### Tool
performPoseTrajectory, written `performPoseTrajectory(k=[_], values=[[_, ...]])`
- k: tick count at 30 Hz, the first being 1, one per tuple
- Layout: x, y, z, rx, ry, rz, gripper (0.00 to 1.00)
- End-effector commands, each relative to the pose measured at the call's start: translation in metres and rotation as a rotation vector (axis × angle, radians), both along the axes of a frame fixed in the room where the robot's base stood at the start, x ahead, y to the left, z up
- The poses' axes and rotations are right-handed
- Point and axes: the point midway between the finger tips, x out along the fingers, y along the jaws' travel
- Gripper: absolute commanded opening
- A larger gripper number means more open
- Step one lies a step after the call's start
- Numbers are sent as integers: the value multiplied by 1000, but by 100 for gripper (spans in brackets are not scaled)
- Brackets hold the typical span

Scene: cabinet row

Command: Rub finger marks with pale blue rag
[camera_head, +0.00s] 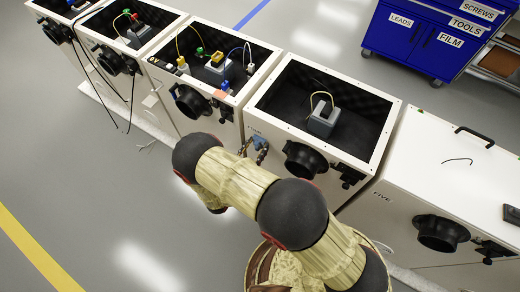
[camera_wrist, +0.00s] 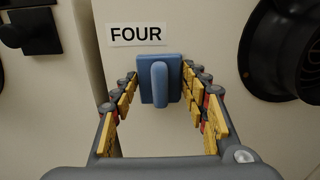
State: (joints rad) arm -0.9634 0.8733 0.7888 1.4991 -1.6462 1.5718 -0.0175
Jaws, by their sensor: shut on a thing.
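The pale blue rag (camera_wrist: 160,82) shows as a blue square piece with a raised, rounded ridge down its middle. My gripper (camera_wrist: 160,78) is shut on it, with one finger at each side. In the wrist view the rag is in front of the pale front panel of box four (camera_wrist: 215,35), just below the "FOUR" label (camera_wrist: 136,34). I cannot tell whether it touches the panel. In the head view the rag (camera_head: 260,141) shows at the same panel, beyond my arm. I cannot make out finger marks; the rag and my fingers cover part of the panel.
A black round port (camera_wrist: 287,50) sticks out right of my gripper; a black knob (camera_wrist: 30,32) is at the left. Open-topped boxes (camera_head: 206,62) stand left of box four, and closed box five (camera_head: 450,165) right. A blue cabinet (camera_head: 415,40) stands behind.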

Motion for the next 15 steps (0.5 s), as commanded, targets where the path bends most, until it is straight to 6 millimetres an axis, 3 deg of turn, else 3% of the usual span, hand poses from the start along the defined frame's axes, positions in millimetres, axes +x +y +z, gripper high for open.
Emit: performPoseTrajectory(k=[6,15], values=[[11,15,0,4,-3,0,25],[13,18,1,5,-4,1,25]])
